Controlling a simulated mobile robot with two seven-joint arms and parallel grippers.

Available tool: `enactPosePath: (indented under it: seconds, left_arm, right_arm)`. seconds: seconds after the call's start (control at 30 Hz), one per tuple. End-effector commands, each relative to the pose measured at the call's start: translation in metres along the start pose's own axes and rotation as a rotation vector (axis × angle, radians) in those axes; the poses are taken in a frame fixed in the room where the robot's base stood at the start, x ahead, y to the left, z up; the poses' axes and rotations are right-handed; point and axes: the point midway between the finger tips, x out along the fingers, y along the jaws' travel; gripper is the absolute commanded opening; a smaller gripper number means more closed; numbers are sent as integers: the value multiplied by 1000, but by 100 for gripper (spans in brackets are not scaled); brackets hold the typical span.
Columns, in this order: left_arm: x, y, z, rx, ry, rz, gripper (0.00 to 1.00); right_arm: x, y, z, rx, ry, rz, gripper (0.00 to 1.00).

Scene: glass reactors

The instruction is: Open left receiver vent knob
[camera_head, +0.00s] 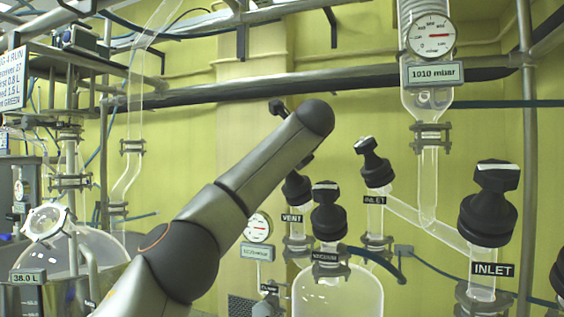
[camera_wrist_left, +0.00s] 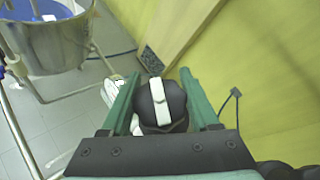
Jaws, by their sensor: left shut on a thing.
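In the left wrist view a black knob (camera_wrist_left: 171,103) with a white bar across its top sits between the two green fingers of my left gripper (camera_wrist_left: 159,77). The gripper is shut on this knob. The white bar runs nearly along the fingers. In the head view my left arm reaches up from the lower left, and its gripper is hidden behind the arm. The black knob (camera_head: 297,188) above the VENT label (camera_head: 292,218) is partly covered by my arm. My right gripper is in neither view.
A black VACUUM knob (camera_head: 329,219) stands close to the VENT one. Black INLET knobs stand at the middle (camera_head: 375,172) and right (camera_head: 488,213). A gauge (camera_head: 432,36) hangs at the top right. In the wrist view a steel vessel (camera_wrist_left: 45,42) stands at the upper left.

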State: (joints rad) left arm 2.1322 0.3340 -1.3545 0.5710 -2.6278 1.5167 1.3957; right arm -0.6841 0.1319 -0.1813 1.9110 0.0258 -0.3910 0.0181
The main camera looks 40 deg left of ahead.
Motion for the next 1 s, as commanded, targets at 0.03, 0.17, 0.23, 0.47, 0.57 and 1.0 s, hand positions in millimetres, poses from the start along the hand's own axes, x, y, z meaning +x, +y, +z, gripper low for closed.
enactPosePath:
  seconds: [0.03, 0.17, 0.23, 0.47, 0.57, 1.0]
  left_arm:
    - [-1, -1, 2, -4, -2, -1, 6]
    - [0, 0, 1, -4, -2, -1, 6]
    - [0, 0, 1, -4, -2, -1, 6]
    - [0, 0, 1, -4, -2, -1, 73]
    - [0, 0, 1, -3, -1, -1, 84]
    - [-9, 0, 0, -2, -1, -3, 92]
  right_arm:
    - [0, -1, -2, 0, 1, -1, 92]
    - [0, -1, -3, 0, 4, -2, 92]
    - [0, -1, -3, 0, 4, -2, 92]
    - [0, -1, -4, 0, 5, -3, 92]
    - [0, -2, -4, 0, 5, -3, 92]
    - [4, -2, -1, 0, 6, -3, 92]
